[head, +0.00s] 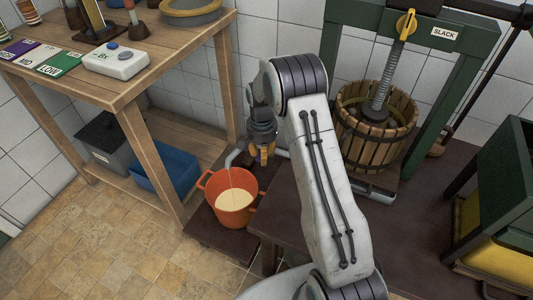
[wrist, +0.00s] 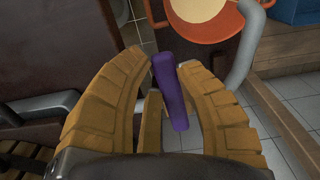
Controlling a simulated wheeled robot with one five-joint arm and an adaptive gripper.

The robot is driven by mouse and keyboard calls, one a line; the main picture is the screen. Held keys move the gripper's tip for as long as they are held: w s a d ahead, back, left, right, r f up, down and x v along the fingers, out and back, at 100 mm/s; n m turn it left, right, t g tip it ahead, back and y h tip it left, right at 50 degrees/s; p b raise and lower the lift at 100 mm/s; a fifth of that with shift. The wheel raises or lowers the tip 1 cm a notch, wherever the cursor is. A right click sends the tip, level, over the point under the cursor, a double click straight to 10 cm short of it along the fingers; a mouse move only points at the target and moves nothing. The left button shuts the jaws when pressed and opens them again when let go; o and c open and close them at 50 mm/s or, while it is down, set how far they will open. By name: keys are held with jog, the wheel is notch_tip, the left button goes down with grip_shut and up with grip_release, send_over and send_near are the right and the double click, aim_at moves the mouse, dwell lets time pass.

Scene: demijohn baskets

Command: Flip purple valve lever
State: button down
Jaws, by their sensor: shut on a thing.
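The purple valve lever (wrist: 170,90) shows in the wrist view as a purple bar between the two yellow ribbed fingers of my gripper (wrist: 165,100). My gripper is shut on it. In the head view my gripper (head: 264,155) is low beside the grey pipe, and the lever is hidden there. A grey spout (head: 232,158) bends down over an orange bucket (head: 232,209) holding pale liquid. A thin stream shows under the spout. The spout (wrist: 245,60) and the bucket's rim (wrist: 245,25) also show in the wrist view.
A wooden bench (head: 125,90) with a white box (head: 116,62) and coloured cards stands at left. A blue bin (head: 165,171) sits on its lower shelf. A slatted press basket (head: 374,135) in a green frame (head: 443,95) stands right of my arm. Tiled floor is clear at front left.

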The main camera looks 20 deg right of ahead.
jog(key=shift+w+a+m, duration=0.15)
jog(key=shift+a+m, duration=0.1)
jog(key=shift+m, duration=0.05)
dwell(0.4)
jog(key=c, duration=0.8)
grip_release()
jog(key=shift+c, duration=0.2)
jog(key=shift+w+r, duration=0.1)
notch_tip(320, 180, up, 12)
